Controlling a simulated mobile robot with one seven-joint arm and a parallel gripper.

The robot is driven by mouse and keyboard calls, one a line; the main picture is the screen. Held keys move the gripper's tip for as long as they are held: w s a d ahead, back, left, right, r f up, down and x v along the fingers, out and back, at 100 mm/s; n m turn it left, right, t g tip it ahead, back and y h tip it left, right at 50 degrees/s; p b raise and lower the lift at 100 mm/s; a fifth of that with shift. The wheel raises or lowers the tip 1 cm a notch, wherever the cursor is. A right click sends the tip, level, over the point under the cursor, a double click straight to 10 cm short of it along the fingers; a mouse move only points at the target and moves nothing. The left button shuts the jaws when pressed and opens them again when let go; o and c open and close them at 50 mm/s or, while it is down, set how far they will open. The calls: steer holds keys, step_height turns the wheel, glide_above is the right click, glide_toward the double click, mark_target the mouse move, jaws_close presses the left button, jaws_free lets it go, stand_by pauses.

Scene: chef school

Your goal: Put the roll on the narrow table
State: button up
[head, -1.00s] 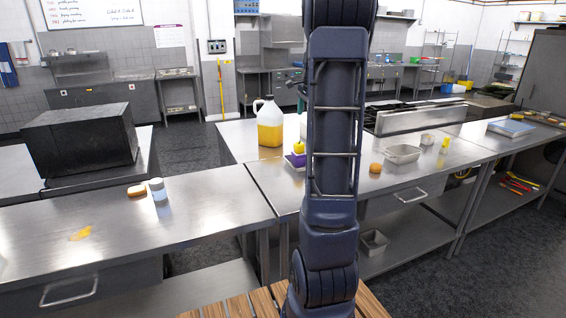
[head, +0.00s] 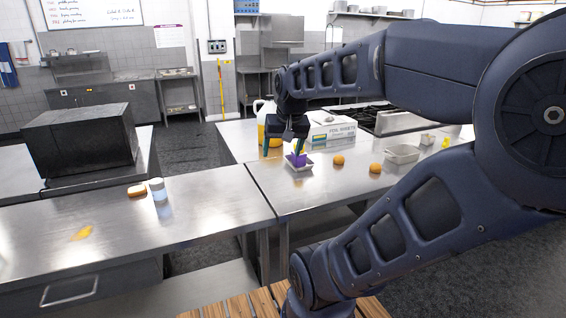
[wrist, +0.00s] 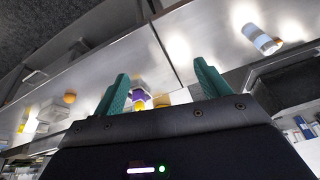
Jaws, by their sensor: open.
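Two small round orange-brown pieces, which look like rolls, sit on the right steel counter: one roll (head: 338,160) and another (head: 375,168) to its right. A flatter bun-like piece (head: 136,190) lies on the left steel counter; I cannot tell which of these is the task's roll. My gripper (head: 285,156) is open and empty, fingers spread, over the back left of the right counter. In the wrist view my gripper (wrist: 161,68) shows two green fingers apart with nothing between them. I cannot tell which surface is the narrow table.
A purple item (head: 299,159) in a small white tray is close by my right finger. A yellow jug (head: 260,112) and a white box (head: 331,126) stand behind. A metal pan (head: 403,153) is at right. A white container (head: 158,190) stands beside the bun.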

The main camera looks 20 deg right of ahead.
steer(key=s, duration=0.1)
steer(key=s+a+f+n, duration=0.1)
steer(key=s+f+n, duration=0.1)
steer(key=s, duration=0.1)
steer(key=shift+a+f, duration=0.1)
steer(key=shift+a, duration=0.2)
stand_by(1.1)
